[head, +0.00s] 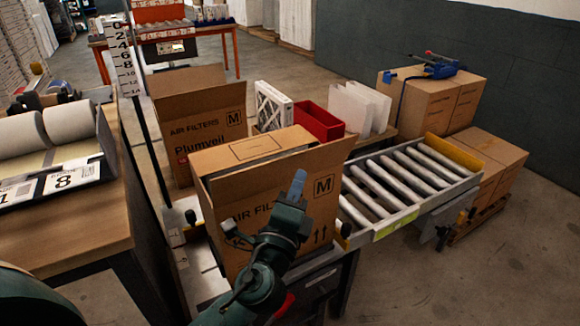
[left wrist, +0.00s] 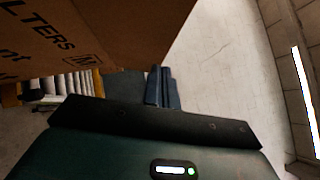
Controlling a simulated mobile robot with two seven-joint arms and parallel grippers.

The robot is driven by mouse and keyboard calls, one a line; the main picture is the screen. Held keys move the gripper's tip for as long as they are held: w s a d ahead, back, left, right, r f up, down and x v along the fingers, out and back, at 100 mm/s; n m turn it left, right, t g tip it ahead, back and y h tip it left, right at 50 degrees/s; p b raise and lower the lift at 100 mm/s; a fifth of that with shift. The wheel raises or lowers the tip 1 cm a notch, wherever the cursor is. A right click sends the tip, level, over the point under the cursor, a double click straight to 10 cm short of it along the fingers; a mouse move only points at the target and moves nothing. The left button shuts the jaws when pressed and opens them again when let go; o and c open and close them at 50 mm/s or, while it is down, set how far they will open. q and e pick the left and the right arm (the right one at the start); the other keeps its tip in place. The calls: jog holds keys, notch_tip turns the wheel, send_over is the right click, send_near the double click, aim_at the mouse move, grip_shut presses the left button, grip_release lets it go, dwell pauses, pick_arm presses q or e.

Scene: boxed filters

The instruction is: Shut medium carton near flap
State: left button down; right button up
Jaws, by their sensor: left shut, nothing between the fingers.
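The medium carton (head: 240,240), brown and marked AIR FILTERS and M, stands in front of me at the near end of the roller conveyor. A top panel (head: 250,150) lies across its opening. The near flap (head: 330,155) stands up along the near side, its upper edge above that panel. My left gripper (head: 298,185) is shut and empty, in front of the carton's near side below the flap's edge. In the left wrist view the shut fingers (left wrist: 160,88) are close to the carton's brown board (left wrist: 130,30); contact cannot be told. My right gripper is not in view.
The roller conveyor (head: 400,175) runs off to the right. Behind the carton are an open Plumveil carton (head: 205,125), a white filter (head: 272,105) and a red bin (head: 318,122). A wooden table (head: 85,225) with rolls stands left. Floor is clear at lower right.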

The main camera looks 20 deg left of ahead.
pick_arm(q)
jog(key=shift+w+a+r, duration=0.25)
jog(key=shift+w+a, duration=0.15)
jog(key=shift+a, duration=0.1)
jog(key=shift+w+a+r, duration=0.2)
jog(key=shift+w+a, duration=0.15)
jog(key=shift+a, duration=0.15)
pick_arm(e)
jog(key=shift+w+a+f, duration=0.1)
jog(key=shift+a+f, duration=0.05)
